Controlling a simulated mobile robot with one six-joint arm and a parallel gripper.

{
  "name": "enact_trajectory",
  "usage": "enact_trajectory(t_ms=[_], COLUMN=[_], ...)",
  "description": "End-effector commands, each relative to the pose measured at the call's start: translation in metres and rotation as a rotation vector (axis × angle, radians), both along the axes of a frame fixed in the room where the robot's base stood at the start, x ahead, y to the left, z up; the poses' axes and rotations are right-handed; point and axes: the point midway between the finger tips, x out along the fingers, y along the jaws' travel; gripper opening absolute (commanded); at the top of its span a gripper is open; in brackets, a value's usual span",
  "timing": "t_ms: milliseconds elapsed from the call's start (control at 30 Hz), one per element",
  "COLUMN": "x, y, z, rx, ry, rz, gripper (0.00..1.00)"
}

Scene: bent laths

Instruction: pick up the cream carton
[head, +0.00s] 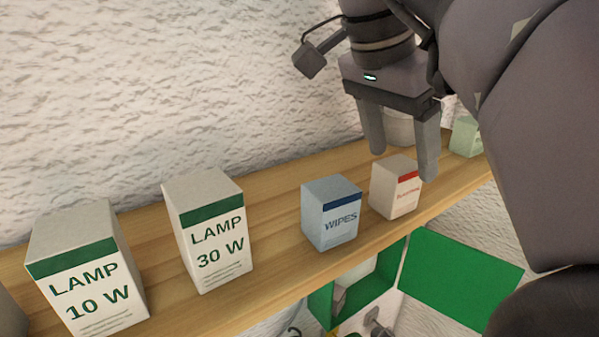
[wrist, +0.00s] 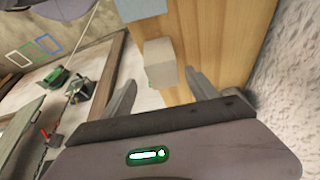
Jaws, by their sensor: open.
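The cream carton (head: 393,188) with a red stripe and small red print stands upright on the wooden shelf. My gripper (head: 402,165) points down over it in the head view, open and empty. One finger shows behind the carton's left side, the other at its right corner. In the wrist view the carton (wrist: 160,62) lies just ahead of the open gripper (wrist: 162,82), in line with the gap between the fingers. I cannot tell whether a finger touches it.
A blue WIPES carton (head: 331,213) stands close left of it. LAMP 30 W (head: 208,230) and LAMP 10 W (head: 87,270) cartons stand further left. A pale round container (head: 399,128) and a green carton (head: 466,137) are behind. The rough wall (head: 150,90) backs the shelf (head: 275,215).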

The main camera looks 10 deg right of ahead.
Motion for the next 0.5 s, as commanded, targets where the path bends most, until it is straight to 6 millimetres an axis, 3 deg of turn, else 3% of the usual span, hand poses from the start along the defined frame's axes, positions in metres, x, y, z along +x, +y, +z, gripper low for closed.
enact_trajectory(t_ms=[33, 167, 333, 500], x=[0.000, 0.004, 0.013, 0.015], y=[-0.003, -0.009, -0.023, -0.027], z=[-0.011, -0.023, -0.054, -0.062], rx=[0.001, 0.001, 0.001, 0.002], ry=[0.001, 0.000, 0.001, -0.002], rz=[0.000, -0.001, -0.001, 0.001], gripper=[0.69, 0.69, 0.69, 0.69])
